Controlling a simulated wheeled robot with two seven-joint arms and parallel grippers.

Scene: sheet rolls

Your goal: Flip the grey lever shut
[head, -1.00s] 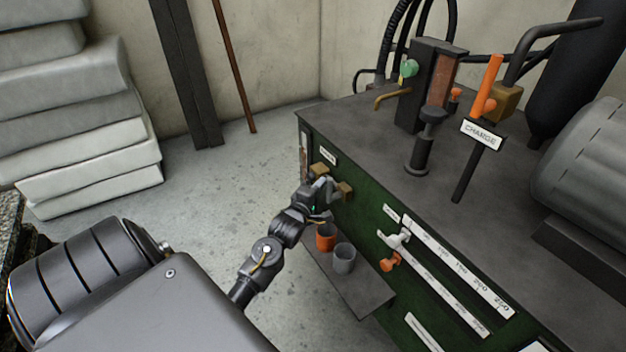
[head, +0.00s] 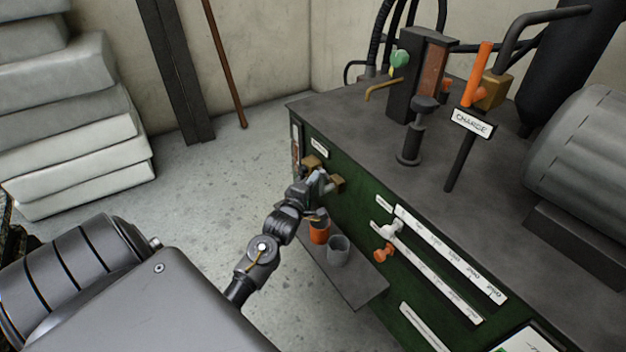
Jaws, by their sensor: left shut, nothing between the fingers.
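The grey lever (head: 326,187) is on the green front of the machine, between two brass blocks (head: 312,162). It is small and partly hidden by my gripper, so its exact angle is hard to tell. My left gripper (head: 318,186) is shut and empty. Its fingertips are right at the lever; I cannot tell whether they touch it. My right gripper is not in view.
Below the gripper, a small shelf (head: 352,288) holds an orange cup (head: 319,232) and a grey cup (head: 339,251). Further right are a pale slider knob (head: 391,231) and an orange one (head: 383,253). Grey bags (head: 75,105) are stacked at left. The floor between is clear.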

